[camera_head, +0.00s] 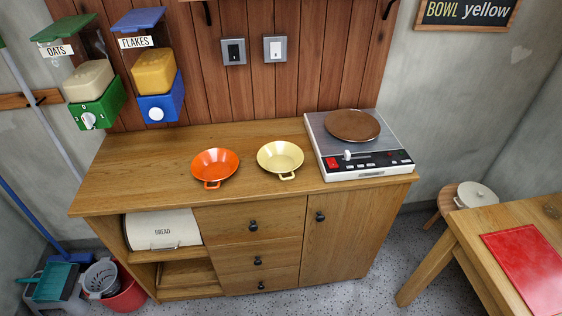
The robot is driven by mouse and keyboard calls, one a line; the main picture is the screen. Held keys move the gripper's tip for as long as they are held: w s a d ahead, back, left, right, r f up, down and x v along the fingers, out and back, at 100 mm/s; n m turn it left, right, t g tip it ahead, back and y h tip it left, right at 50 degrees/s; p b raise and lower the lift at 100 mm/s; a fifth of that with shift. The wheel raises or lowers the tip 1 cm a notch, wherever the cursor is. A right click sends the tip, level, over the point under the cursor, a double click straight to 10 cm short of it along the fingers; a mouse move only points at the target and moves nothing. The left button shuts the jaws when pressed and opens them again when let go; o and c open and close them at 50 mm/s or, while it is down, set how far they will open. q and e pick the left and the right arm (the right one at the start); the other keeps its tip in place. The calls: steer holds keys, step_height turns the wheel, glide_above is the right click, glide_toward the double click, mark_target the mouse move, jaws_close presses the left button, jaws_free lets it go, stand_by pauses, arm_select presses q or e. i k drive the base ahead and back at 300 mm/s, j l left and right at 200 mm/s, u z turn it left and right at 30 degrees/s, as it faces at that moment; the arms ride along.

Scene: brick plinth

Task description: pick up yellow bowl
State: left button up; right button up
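A pale yellow bowl (280,156) with a small handle at its front stands upright on the wooden counter (130,175). It looks empty. An orange bowl (215,164) with a similar handle stands to its left, a small gap apart. A sign (468,12) at the upper right reads "BOWL yellow". Neither of my grippers shows in the head view.
A hotplate (345,170) with a brown disc stands right of the yellow bowl. Oats (90,88) and flakes (154,80) dispensers hang at the left. A table with a red mat (528,265) is at the right. The counter's left part is clear.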

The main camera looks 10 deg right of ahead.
mark_target(280, 159)
steer(key=i+j+z, duration=0.2)
steer(key=z, duration=0.2)
steer(key=i+j+z, duration=0.2)
steer(key=z, duration=0.15)
steer(key=i+j+z, duration=0.15)
steer(key=j+z, duration=0.25)
